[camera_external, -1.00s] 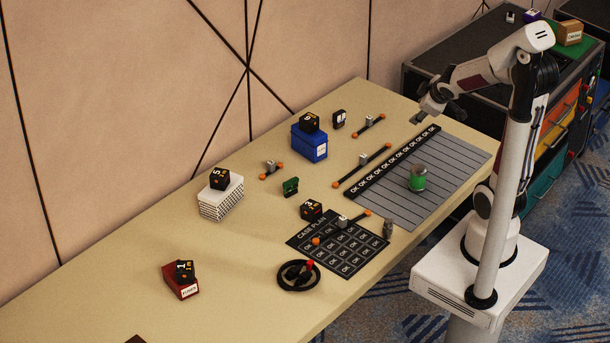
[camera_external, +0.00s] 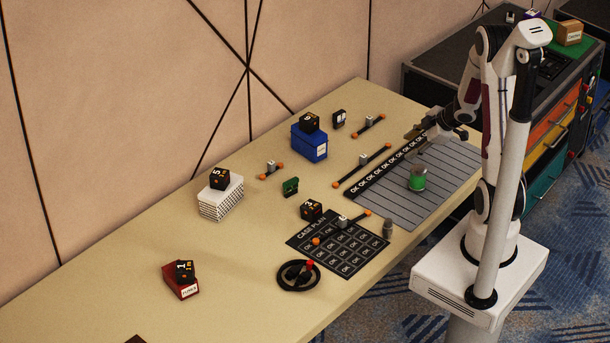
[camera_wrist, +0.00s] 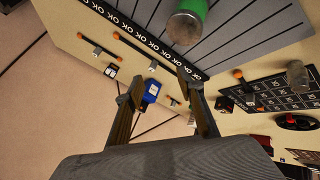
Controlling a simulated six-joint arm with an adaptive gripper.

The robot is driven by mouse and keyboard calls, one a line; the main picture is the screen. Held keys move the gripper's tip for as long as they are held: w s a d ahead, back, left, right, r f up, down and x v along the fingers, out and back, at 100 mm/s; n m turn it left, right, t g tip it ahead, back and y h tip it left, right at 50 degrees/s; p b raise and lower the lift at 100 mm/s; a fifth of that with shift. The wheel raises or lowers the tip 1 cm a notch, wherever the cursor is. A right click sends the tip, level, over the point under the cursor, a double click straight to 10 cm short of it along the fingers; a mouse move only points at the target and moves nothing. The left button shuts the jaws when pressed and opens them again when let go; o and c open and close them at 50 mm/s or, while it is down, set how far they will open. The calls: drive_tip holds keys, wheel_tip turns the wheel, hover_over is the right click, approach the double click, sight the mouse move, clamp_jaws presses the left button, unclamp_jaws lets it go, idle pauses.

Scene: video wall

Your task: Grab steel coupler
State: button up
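A small grey metal cylinder, which looks like the steel coupler (camera_external: 387,229), stands upright at the right edge of the black case-plan mat (camera_external: 325,262). In the wrist view the coupler (camera_wrist: 297,76) shows at the right side. My gripper (camera_external: 411,137) is above the far end of the grey lined mat (camera_external: 445,165), well apart from the coupler. In the wrist view my gripper (camera_wrist: 160,84) has its two fingers spread, with nothing held between them.
A green can (camera_external: 418,180) with a grey end stands on the lined mat, between my gripper and the coupler. Black bars with orange ends (camera_external: 362,167) lie nearby. The table's front left is mostly clear.

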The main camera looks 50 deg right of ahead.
sight(389, 221)
drive_tip(key=s+a+f+y, duration=0.2)
drive_tip(key=f, duration=0.1)
drive_tip(key=s+a+f+n+y, duration=0.1)
drive_tip(key=s+a+f+y, duration=0.1)
drive_tip(key=a+f+y, duration=0.1)
drive_tip(key=s+a+f+n+y, duration=0.1)
drive_tip(key=s+a+f+y, duration=0.1)
drive_tip(key=s+a+f, duration=0.1)
drive_tip(key=shift+s+a+f, duration=0.1)
drive_tip(key=shift+a+f, duration=0.05)
drive_tip(key=shift+f, duration=0.4)
drive_tip(key=s+a+y, duration=0.1)
drive_tip(key=s+a+f+t+y, duration=0.1)
drive_tip(key=a, duration=0.1)
drive_tip(key=s+a+f+y, duration=0.1)
drive_tip(key=shift+s+a, duration=0.2)
drive_tip(key=s+a+t+y, duration=0.1)
drive_tip(key=a, duration=0.1)
drive_tip(key=s+a+m+t+y, duration=0.1)
drive_tip(key=s+a, duration=0.1)
drive_tip(key=shift+r, duration=0.15)
drive_tip(key=shift+s+a+r+m+t+y, duration=0.3)
drive_tip(key=shift+s+a+m+t+y, duration=0.2)
drive_tip(key=shift+t, duration=0.3)
drive_tip(key=shift+w+a, duration=0.15)
drive_tip(key=shift+x, duration=1.15)
